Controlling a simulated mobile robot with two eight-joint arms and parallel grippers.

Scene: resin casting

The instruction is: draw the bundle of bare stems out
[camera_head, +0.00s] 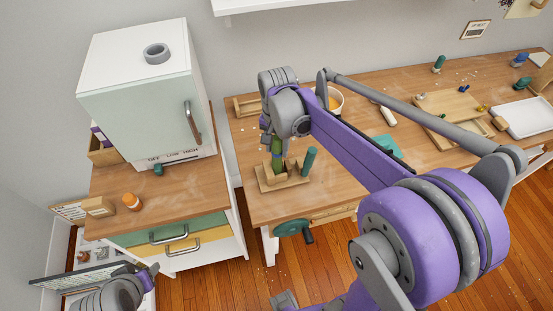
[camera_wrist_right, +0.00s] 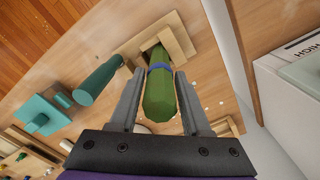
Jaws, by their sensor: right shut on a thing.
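The bundle of stems (camera_head: 277,163) is a thick green bunch. In the right wrist view the bundle (camera_wrist_right: 160,97) has a blue band around it. Its far end meets a wooden holder (camera_wrist_right: 178,38), which also shows in the head view (camera_head: 266,184). My right gripper (camera_head: 275,150) is shut on the bundle from above, with one finger on each side in the wrist view (camera_wrist_right: 158,105). How deep the bundle sits in the holder is hidden. A grey part of my left arm shows at the lower left of the head view; its jaws cannot be made out.
A dark teal upright cylinder (camera_head: 309,161) stands beside the bundle, close to my right gripper. A teal clamp handle (camera_head: 293,228) juts from the bench front. A pale cabinet (camera_head: 135,105) stands left.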

